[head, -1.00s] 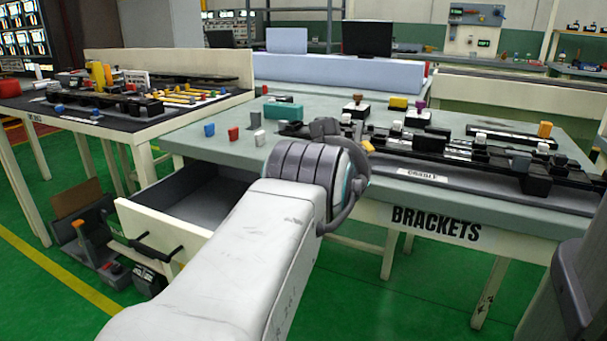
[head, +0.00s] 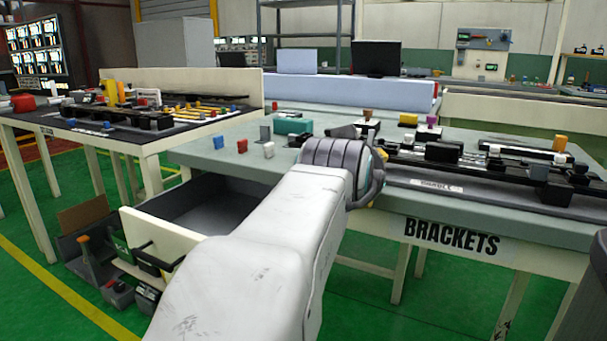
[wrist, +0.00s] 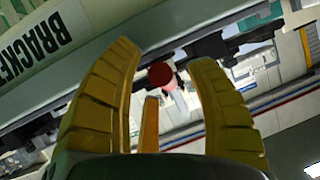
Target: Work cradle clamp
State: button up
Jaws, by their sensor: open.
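The cradle is a long dark fixture with black blocks along the bench; its label plate (head: 437,186) faces me. A black block (head: 443,152) stands on it among white parts. In the wrist view my gripper (wrist: 165,62) has two yellow fingers spread apart with a gap between them. A round red knob (wrist: 161,75) shows in that gap, beyond the fingers; I cannot tell the distance, and no contact is visible. In the head view my arm's wrist hides the gripper and part of the cradle.
The BRACKETS sign (head: 450,237) is on the bench's front edge. An open drawer (head: 205,207) juts out at left below the bench. Small blue (head: 218,142) and red (head: 242,146) blocks stand near the bench's left end. A dark-topped table (head: 100,130) stands further left.

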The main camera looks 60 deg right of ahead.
jog(key=shift+c, duration=0.3)
grip_shut()
